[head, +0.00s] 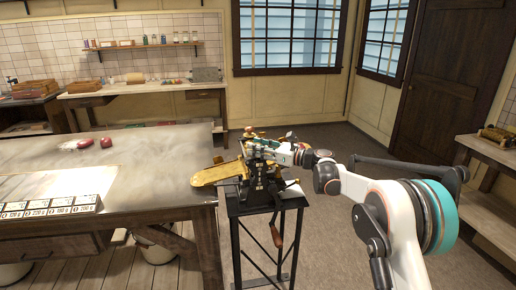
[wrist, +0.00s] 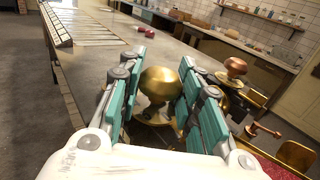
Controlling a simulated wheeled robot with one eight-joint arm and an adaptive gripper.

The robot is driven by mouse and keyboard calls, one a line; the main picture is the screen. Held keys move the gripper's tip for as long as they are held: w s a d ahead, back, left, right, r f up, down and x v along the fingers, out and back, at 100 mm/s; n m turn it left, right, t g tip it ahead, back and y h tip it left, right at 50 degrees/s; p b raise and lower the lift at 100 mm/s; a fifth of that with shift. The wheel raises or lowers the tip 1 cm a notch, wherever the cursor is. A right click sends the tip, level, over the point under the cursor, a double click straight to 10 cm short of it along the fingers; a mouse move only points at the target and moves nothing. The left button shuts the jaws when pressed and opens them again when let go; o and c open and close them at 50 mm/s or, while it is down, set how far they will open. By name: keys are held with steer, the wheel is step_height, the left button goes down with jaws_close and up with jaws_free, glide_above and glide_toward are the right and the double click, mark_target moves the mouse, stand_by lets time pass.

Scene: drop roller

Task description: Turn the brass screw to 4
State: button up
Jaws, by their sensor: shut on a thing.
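The brass screw (wrist: 160,84) shows a round, shiny knob in the wrist view. It stands between the teal finger pads of my gripper (wrist: 158,95), which is shut on it. In the head view my gripper (head: 266,150) reaches in from the right over the drop roller machine (head: 258,184), a dark frame with brass parts on a black stand. The screw is hard to make out there, behind and between the fingers. No scale or number 4 is readable in either view.
A brass plate (head: 218,173) sticks out left from the machine over the edge of a large table (head: 150,150). The table bears a row of numbered labels (head: 48,207) and red items (head: 86,143). Copper-coloured knobs (wrist: 235,66) stand right of my fingers in the wrist view.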

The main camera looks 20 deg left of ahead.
steer(key=o, duration=1.1)
steer(key=shift+f, duration=0.1)
steer(key=shift+t, duration=0.3)
